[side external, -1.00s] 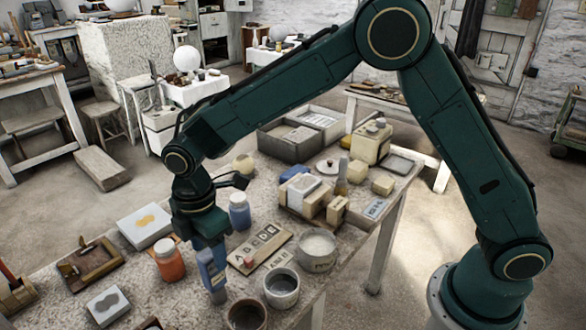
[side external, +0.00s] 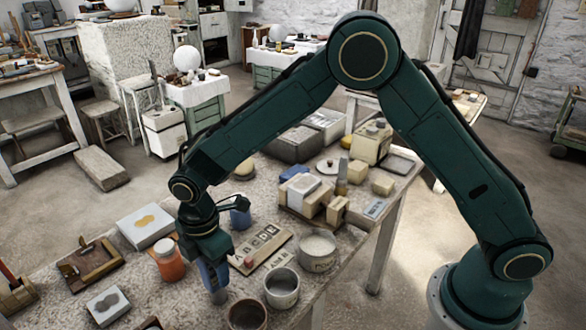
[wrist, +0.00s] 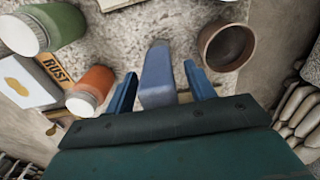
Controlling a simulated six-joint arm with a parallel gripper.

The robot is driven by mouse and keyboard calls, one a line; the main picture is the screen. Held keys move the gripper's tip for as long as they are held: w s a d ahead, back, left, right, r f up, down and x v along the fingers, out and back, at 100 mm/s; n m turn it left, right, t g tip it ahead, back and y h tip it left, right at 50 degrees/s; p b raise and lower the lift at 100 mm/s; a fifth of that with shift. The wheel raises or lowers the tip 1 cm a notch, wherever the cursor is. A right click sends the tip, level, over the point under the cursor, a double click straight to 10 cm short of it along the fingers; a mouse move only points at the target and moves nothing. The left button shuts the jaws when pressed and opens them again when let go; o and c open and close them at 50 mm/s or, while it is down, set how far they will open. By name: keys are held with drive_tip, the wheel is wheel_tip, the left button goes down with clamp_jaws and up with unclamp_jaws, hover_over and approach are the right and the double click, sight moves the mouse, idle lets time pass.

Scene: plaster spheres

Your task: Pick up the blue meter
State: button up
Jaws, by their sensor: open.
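The blue meter (wrist: 157,82) stands between the fingers of my gripper (wrist: 160,70) in the wrist view. It looks blue-grey and upright, with a narrow gap to the finger on each side. In the side external view my gripper (side external: 213,276) is lowered over it, and its blue fingers hide most of it.
An orange jar (side external: 168,262) stands left of the meter. A brown cup (side external: 247,315) and a grey pot (side external: 282,288) stand to the right. A letter board (side external: 263,246) lies behind. A green jar (wrist: 52,27) shows in the wrist view.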

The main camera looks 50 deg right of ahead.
clamp_jaws()
idle(0.3)
drive_tip(key=shift+r, duration=0.2)
wheel_tip(320, 180, up, 20)
drive_tip(key=shift+f, duration=0.15)
idle(0.6)
idle(0.4)
